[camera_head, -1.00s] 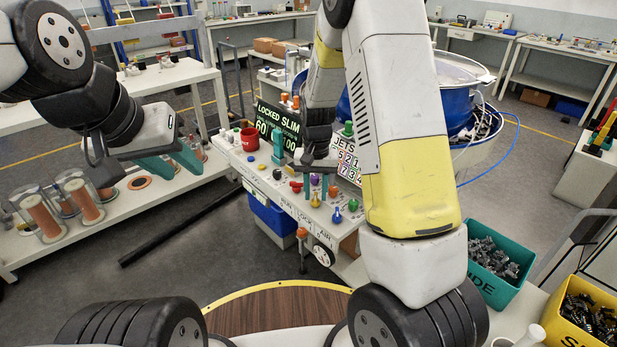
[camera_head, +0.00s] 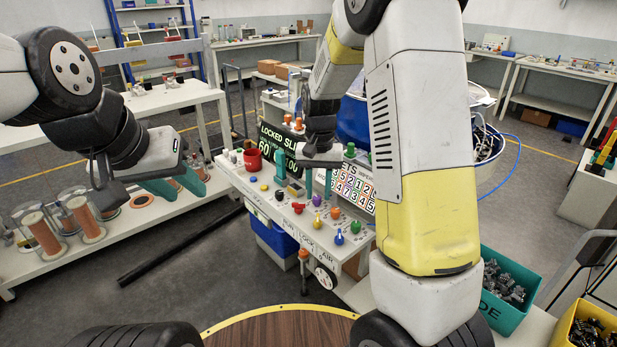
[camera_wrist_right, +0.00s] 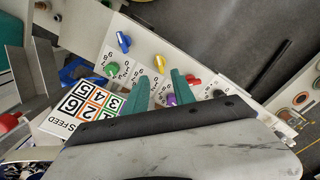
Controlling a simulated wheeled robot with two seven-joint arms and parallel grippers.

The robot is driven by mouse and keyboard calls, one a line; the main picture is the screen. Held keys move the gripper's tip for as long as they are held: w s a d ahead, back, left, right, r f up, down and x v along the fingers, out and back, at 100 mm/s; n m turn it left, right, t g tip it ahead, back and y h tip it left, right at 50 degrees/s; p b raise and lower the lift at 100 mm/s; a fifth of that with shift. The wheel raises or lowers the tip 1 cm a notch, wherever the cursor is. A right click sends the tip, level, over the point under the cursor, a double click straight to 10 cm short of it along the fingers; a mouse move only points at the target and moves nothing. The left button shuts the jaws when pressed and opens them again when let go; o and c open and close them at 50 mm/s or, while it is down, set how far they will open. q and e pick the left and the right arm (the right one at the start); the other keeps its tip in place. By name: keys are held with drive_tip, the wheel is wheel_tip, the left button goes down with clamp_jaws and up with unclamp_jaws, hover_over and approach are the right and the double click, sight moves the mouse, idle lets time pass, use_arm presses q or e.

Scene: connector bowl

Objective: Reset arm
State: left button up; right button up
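My left gripper (camera_head: 176,186) is at the left of the head view, over the white bench, with its teal fingers apart and nothing seen between them. My right gripper (camera_head: 318,182) hangs above the control panel (camera_head: 264,200), below the pale hand. In the right wrist view, the right gripper's teal fingers (camera_wrist_right: 160,90) are apart, with only the panel showing between them. I see no object held.
A number card (camera_head: 354,188) stands behind the knobs. A teal bin (camera_head: 508,290) and yellow bin (camera_head: 570,325) hold dark parts at lower right. A round wooden top (camera_head: 280,330) is in front.

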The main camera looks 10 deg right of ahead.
drive_tip(key=s+d+r+n+t+y, duration=0.2)
drive_tip(key=s+r+t, duration=0.4)
drive_tip(key=s+r, duration=1.2)
drive_tip(key=s+n, duration=0.1)
drive_tip(key=s, duration=0.2)
drive_tip(key=shift+s+d, duration=0.25)
drive_tip(key=shift+s, duration=0.1)
idle(0.7)
